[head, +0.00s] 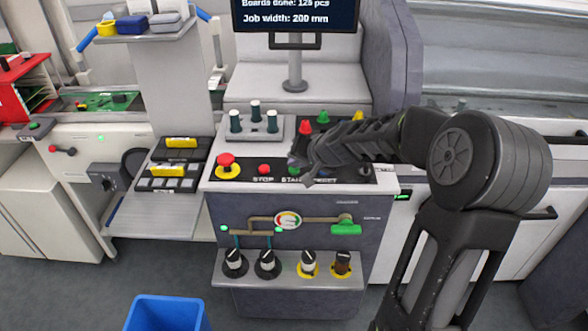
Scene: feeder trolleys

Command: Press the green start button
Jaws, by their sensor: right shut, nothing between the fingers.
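The control panel (245,184) is a dark strip on top of a grey cabinet, with white labels reading STOP, START and a partly covered third word. A small bit of the green start button (293,169) shows above the START label, mostly hidden by my right gripper. My right gripper (299,163) is shut and empty, its tip at or just over this button. I cannot tell whether it touches. My left gripper is not in view.
A red stop button (264,169) and a red mushroom button on yellow (227,165) sit left of the gripper. Behind stand a holder with dark green pegs (255,124) and red, green and yellow cones (323,117). A monitor (295,14) rises at the back.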

